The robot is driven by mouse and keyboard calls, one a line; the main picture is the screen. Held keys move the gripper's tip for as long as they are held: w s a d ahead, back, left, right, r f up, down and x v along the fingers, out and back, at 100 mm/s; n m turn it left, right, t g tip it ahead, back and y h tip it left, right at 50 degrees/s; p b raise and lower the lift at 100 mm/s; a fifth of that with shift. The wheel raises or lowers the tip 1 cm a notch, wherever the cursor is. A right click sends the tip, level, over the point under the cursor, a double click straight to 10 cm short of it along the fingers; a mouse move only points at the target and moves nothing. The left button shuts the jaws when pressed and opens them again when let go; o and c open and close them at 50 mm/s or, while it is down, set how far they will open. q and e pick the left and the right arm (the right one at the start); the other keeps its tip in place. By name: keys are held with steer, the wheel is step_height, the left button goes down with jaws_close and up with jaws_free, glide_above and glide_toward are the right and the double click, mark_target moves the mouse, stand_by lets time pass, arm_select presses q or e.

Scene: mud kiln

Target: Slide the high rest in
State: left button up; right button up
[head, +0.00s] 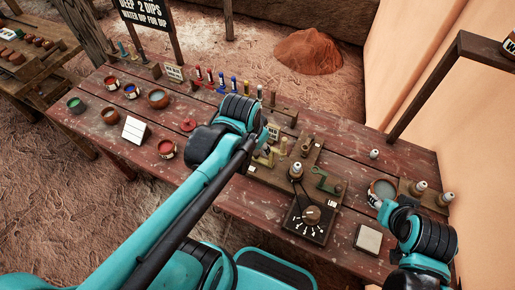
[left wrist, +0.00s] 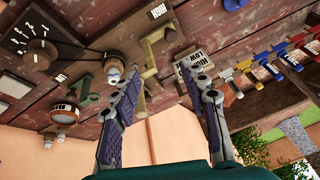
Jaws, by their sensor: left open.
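An olive-yellow upright rest (head: 264,156) stands at the left end of a wooden wheel fixture (head: 283,181) on the table. In the left wrist view a yellow rest (left wrist: 153,48) with a rounded top lies just beyond my fingertips. I cannot tell for sure which piece is the high one. My left gripper (left wrist: 160,72) is open and empty, its two fingers apart, pointing at the rest without visible contact. In the head view my left wrist hides most of that gripper. My right arm is at the right by a grey bowl (head: 382,189); its fingers are not clear.
A small lettered sign (left wrist: 190,64) stands close to my left fingers. A row of coloured tools (head: 221,82) lies behind. A green crank (head: 325,182) and a dial box (head: 310,218) sit right of the rest.

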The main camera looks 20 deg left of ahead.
mark_target(256, 152)
arm_select(q)
steer(key=w+a+f+m+g, duration=0.1)
steer(key=w+f, duration=0.1)
steer(key=w+a+f+m+g+p, duration=0.1)
steer(key=w+f+m, duration=0.1)
steer(key=w+a+f+m+g, duration=0.1)
steer(key=w+f+m+g, duration=0.1)
steer(key=shift+w+a+f, duration=0.1)
steer(key=shift+f, duration=0.05)
steer(key=shift+m, duration=0.3)
step_height(256, 152, down, 8)
steer(key=shift+f+b, duration=0.1)
steer(key=shift+b, duration=1.15)
